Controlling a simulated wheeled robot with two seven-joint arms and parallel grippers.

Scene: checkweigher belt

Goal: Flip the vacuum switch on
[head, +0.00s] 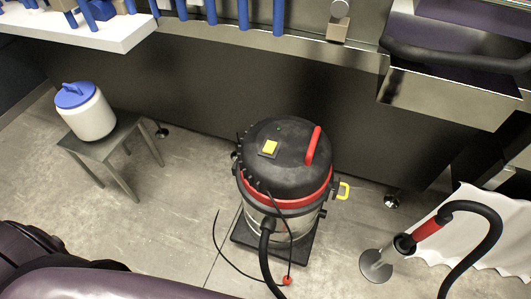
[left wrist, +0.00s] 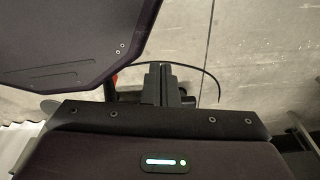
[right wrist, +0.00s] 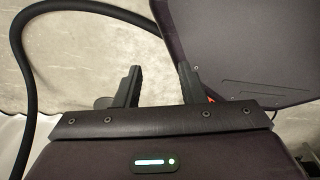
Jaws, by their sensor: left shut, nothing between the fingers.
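The vacuum (head: 290,170) stands on the floor in the middle of the head view. It has a black lid, a red handle, a red band and a metal drum. Its yellow switch (head: 269,147) sits on the lid's left side. A small green spot shows near it; I cannot tell the switch's position. My left gripper (left wrist: 160,84) is shut and empty in the left wrist view, with floor and a dark cable beyond it. My right gripper (right wrist: 160,82) is open and empty, with a black hose to its left. Neither gripper shows in the head view, so both are away from the switch.
A black hose and a thin cable lie in front of the vacuum. A floor wand (head: 428,228) with a red grip stands at the right. A white jar with a blue lid (head: 85,112) sits on a grey stool (head: 127,127). A steel conveyor frame (head: 330,52) runs behind.

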